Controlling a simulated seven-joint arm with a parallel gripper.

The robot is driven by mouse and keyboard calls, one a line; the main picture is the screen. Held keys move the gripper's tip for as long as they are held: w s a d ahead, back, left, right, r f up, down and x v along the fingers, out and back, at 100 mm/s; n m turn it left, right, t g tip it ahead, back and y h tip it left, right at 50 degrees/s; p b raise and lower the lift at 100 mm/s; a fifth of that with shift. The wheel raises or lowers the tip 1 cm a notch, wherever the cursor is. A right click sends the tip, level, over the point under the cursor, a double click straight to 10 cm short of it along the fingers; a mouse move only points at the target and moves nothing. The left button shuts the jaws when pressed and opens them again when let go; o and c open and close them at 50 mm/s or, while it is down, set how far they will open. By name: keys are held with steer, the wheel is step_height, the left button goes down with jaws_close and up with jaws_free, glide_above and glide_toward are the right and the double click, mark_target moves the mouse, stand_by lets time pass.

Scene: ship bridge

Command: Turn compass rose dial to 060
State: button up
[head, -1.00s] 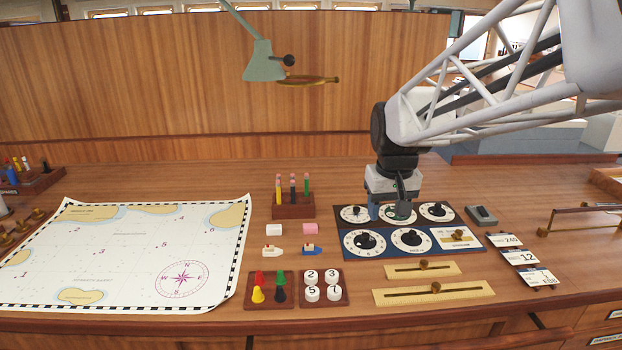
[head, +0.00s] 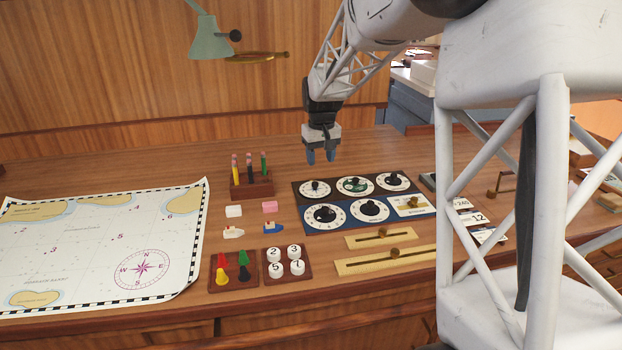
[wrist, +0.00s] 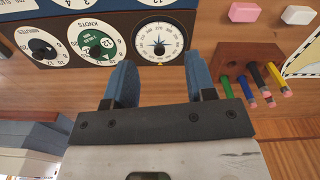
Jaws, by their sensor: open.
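A green-centred dial (head: 355,185) and a black-knobbed dial (head: 393,181) share the back row. Two more dials stand on the blue front panel (head: 340,227). A pencil block (head: 251,187) stands left of the panel. A chart (head: 90,250) covers the left; bare wood lies behind the panel.

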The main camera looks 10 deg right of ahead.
glide_above(315, 183)
step_height(315, 183, down, 5)
steer(key=shift+w+f, duration=0.1)
steer(key=shift+f, duration=0.05)
steer(key=shift+f, duration=3.9)
steer(key=shift+c, duration=0.5)
steer(key=c, duration=0.8)
steer(key=shift+c, duration=0.2)
